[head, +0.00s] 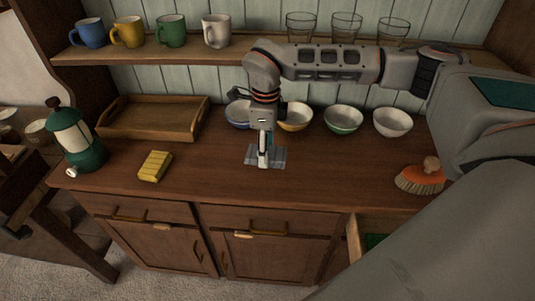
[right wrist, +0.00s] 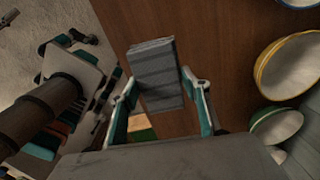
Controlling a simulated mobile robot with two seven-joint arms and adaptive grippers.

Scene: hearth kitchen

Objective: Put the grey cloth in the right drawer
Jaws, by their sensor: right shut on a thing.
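The grey cloth (head: 280,157) is a small striped folded piece at the middle of the wooden counter. My right gripper (head: 263,162) points down at it and is shut on it. In the right wrist view the cloth (right wrist: 154,62) sits between the two fingers of my right gripper (right wrist: 161,85). I cannot tell whether it still touches the counter. The right drawer (head: 354,239) stands open below the counter's front edge, with something green inside. My arm hides much of it. My left gripper is not in view.
An orange brush (head: 420,179) lies on the counter at right. Several bowls (head: 343,119) line the back. A yellow sponge (head: 155,166), a wooden tray (head: 150,132) and a green lantern-like pot (head: 77,140) stand at left. The counter's front middle is clear.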

